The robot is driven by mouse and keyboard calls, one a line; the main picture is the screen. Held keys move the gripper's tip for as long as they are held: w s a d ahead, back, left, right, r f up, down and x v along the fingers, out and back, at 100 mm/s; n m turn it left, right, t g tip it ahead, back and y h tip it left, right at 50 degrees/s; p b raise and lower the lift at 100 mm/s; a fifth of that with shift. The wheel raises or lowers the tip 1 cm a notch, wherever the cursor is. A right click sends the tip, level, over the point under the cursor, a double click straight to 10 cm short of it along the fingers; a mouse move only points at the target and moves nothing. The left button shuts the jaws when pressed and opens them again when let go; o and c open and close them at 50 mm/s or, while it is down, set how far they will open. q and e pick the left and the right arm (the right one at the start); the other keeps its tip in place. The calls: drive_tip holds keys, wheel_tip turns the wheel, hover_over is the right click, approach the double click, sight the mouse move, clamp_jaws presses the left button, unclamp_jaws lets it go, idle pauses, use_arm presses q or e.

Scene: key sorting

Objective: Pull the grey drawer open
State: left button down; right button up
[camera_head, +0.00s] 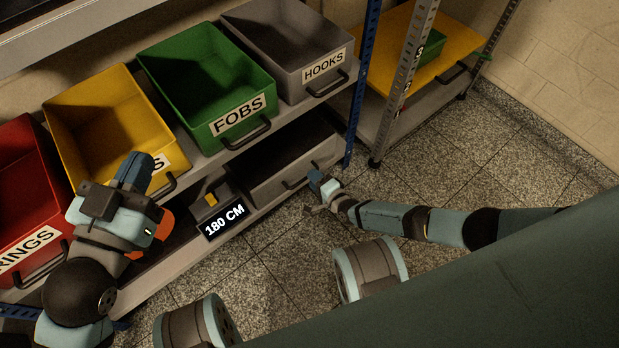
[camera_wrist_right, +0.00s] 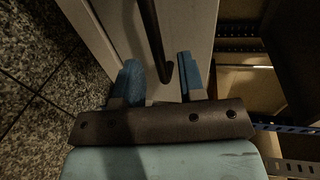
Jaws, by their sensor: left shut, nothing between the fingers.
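The grey drawer (camera_head: 276,167) sits on the lower shelf, below the green and grey bins, with a dark bar handle (camera_head: 301,177) on its front. My right gripper (camera_head: 316,178) is at the right end of this handle. In the right wrist view, the right gripper (camera_wrist_right: 161,80) is open, its two blue fingers apart. The end of the dark handle (camera_wrist_right: 152,40) shows between them against the pale grey drawer front (camera_wrist_right: 196,30). Finger contact cannot be told. My left gripper (camera_head: 135,170) is shut and empty, in front of the yellow bin.
Above are a red bin (camera_head: 22,165), yellow bin (camera_head: 95,105), green FOBS bin (camera_head: 200,75) and grey HOOKS bin (camera_head: 290,40). A blue shelf post (camera_head: 362,85) stands right of the drawer. A 180 CM sign (camera_head: 225,222) is left of it. Speckled floor (camera_head: 480,165) is clear on the right.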

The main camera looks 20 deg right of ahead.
use_arm(q)
drive_tip(key=shift+w+a+r+m+b, duration=0.25)
drive_tip(key=shift+m+b, duration=0.15)
drive_tip(key=shift+m, duration=0.1)
use_arm(e)
drive_tip(key=x, duration=0.3)
drive_tip(key=shift+s, duration=0.1)
drive_tip(key=shift+c, duration=0.5)
